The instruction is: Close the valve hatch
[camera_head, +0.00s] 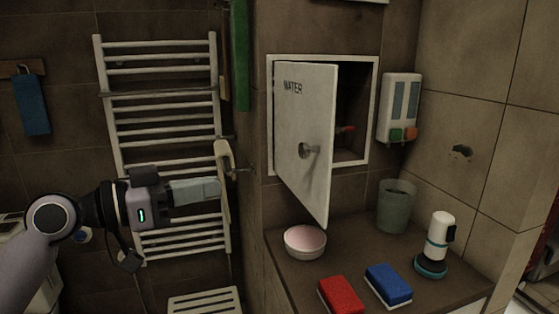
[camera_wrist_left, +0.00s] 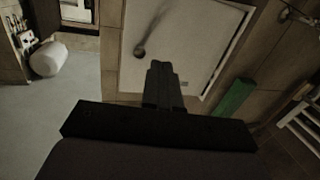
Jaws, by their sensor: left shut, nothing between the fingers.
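The white valve hatch door (camera_head: 308,115), marked WATER, stands ajar in its wall frame (camera_head: 374,80). It swings out from the left side, with a round knob (camera_head: 308,149) on its face. A red valve handle (camera_head: 346,129) shows in the dark recess behind it. My left gripper (camera_head: 217,188) is shut and empty, left of the door and apart from it. In the left wrist view, its dark fingers (camera_wrist_left: 163,72) lie in front of a pale panel (camera_wrist_left: 190,40) with a knob (camera_wrist_left: 140,51), which looks like the same door. My right gripper is not in view.
A towel radiator (camera_head: 165,130) and a hanging green towel (camera_head: 239,60) are near my left arm. Below the hatch, the counter (camera_head: 340,255) holds a pink-topped round dish (camera_head: 305,241), red sponge (camera_head: 341,295), blue sponge (camera_head: 388,284), cup (camera_head: 396,208) and white bottle (camera_head: 438,238). A dispenser (camera_head: 399,108) hangs right.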

